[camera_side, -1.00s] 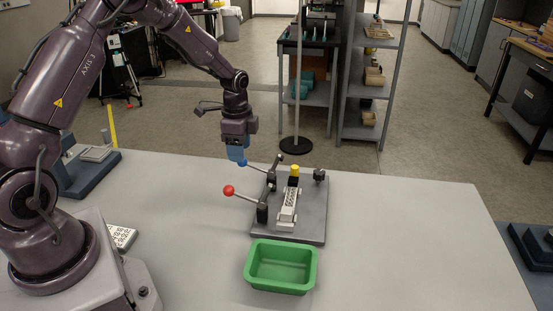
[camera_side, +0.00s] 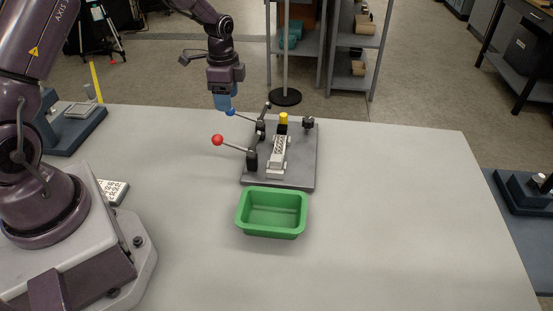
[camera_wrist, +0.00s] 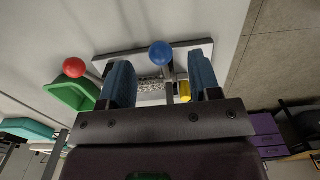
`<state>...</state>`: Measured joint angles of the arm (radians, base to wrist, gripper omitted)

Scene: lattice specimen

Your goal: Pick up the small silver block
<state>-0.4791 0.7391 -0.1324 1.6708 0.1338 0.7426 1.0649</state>
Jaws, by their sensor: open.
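The small silver block (camera_side: 278,153) is a lattice piece lying on a dark fixture plate (camera_side: 302,171). In the wrist view the block (camera_wrist: 150,85) shows partly, between the fingers, and the handle crosses in front near its end. My gripper (camera_side: 222,103) has blue fingers and is open and empty, up and left of the block in the side view. In the wrist view my gripper (camera_wrist: 162,80) has a finger on each side, with the blue knob (camera_wrist: 161,54) between them. I cannot tell whether it touches the knob.
A lever with a red knob (camera_side: 217,140) sticks out left of the plate. A yellow knob (camera_side: 283,118) stands at the plate's back. A green bin (camera_side: 272,230) sits in front, empty. The table's right side (camera_side: 400,200) is clear.

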